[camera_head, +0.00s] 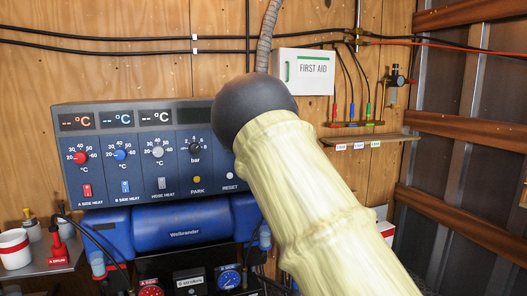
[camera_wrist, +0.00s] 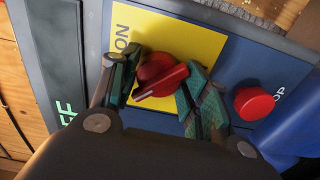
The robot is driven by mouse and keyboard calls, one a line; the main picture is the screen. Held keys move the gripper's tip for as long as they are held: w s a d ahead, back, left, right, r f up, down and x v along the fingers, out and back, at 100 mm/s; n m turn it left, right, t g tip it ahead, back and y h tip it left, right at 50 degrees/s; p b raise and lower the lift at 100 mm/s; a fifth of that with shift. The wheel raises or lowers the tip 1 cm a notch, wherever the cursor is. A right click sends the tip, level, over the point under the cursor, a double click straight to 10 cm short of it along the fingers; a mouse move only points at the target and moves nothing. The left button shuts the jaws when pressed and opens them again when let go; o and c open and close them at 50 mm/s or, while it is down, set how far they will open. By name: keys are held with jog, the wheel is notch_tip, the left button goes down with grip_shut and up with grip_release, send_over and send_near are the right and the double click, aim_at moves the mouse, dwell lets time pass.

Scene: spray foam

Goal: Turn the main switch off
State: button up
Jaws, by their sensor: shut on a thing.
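The main switch (camera_wrist: 158,78) is a red rotary knob on a yellow plate (camera_wrist: 190,38) in the wrist view. The word ON is printed at the plate's left side. The knob's bar lies slanted across the plate, with a pale mark near its lower left end. My gripper (camera_wrist: 161,82) has one dark green finger on each side of the knob and is shut on it. The fingers cover part of the plate, so any other label there is hidden. In the head view my arm hides the switch and the gripper.
A red stop button (camera_wrist: 253,103) sits close to the right finger. A dark display (camera_wrist: 55,70) with green letters, partly cut off, lies left of the plate. The head view shows the control panel (camera_head: 110,165), a blue Weibrander unit (camera_head: 185,228) below, and a first aid box (camera_head: 303,72).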

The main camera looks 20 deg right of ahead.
jog(key=shift+f+n, duration=0.15)
jog(key=shift+n, duration=0.15)
jog(key=o, duration=1)
jog(key=s, duration=0.7)
jog(key=shift+s+d, duration=0.15)
jog(key=shift+s, duration=0.15)
